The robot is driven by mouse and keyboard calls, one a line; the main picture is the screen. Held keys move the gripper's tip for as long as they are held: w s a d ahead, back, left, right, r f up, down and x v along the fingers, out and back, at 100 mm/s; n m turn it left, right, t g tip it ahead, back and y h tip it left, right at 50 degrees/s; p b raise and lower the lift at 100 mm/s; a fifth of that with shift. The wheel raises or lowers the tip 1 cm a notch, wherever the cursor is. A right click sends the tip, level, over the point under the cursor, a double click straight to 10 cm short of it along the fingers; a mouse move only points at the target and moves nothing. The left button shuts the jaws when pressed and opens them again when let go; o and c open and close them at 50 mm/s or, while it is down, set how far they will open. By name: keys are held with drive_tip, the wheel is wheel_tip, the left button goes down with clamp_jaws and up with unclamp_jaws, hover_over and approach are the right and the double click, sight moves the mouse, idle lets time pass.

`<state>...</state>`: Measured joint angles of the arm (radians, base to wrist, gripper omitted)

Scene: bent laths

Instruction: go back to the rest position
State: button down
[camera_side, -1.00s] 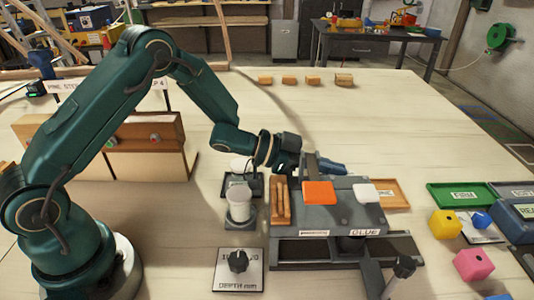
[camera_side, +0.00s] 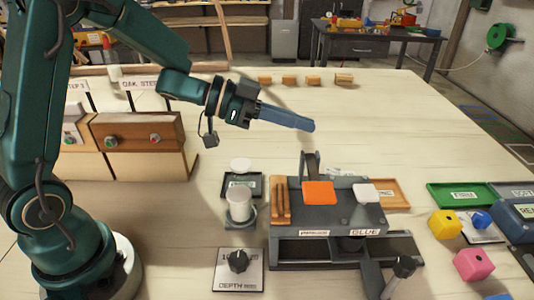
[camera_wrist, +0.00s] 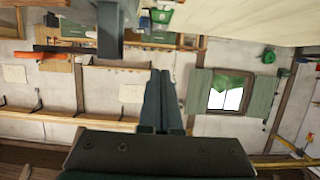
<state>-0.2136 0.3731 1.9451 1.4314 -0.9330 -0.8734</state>
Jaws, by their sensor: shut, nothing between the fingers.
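My gripper (camera_side: 308,124) is raised above the table in the side view, reaching right with its blue-grey fingers shut and empty. It is clear of the glue station (camera_side: 340,211), which stands below it and a little to the right. In the wrist view my gripper (camera_wrist: 161,76) shows its two fingers together, with nothing between them. An orange block (camera_side: 319,193) and a white block (camera_side: 366,193) lie on top of the station.
A white cup (camera_side: 239,204) stands left of the station, behind a depth dial (camera_side: 238,262). Wooden steam boxes (camera_side: 138,140) stand near my arm. Coloured cubes, including a pink one (camera_side: 473,265), and a green tray (camera_side: 459,194) are at right. The table's back middle is mostly free.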

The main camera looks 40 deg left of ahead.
drive_tip(key=shift+s+a+r, duration=0.2)
wheel_tip(320, 180, up, 10)
drive_tip(key=t+y, duration=0.1)
drive_tip(key=t, duration=0.3)
drive_tip(key=s+a+r+n+t+y, duration=0.2)
drive_tip(key=s+a+n+y, duration=0.3)
drive_tip(key=a+n+y, duration=0.3)
drive_tip(key=s+d+f+n+g+y, duration=0.1)
drive_tip(key=s+d+f+g, duration=0.1)
drive_tip(key=s+f+g, duration=0.8)
drive_tip(key=s+f, duration=0.3)
drive_tip(key=s, duration=0.3)
drive_tip(key=shift+s+d, duration=0.15)
drive_tip(key=shift+d, duration=0.15)
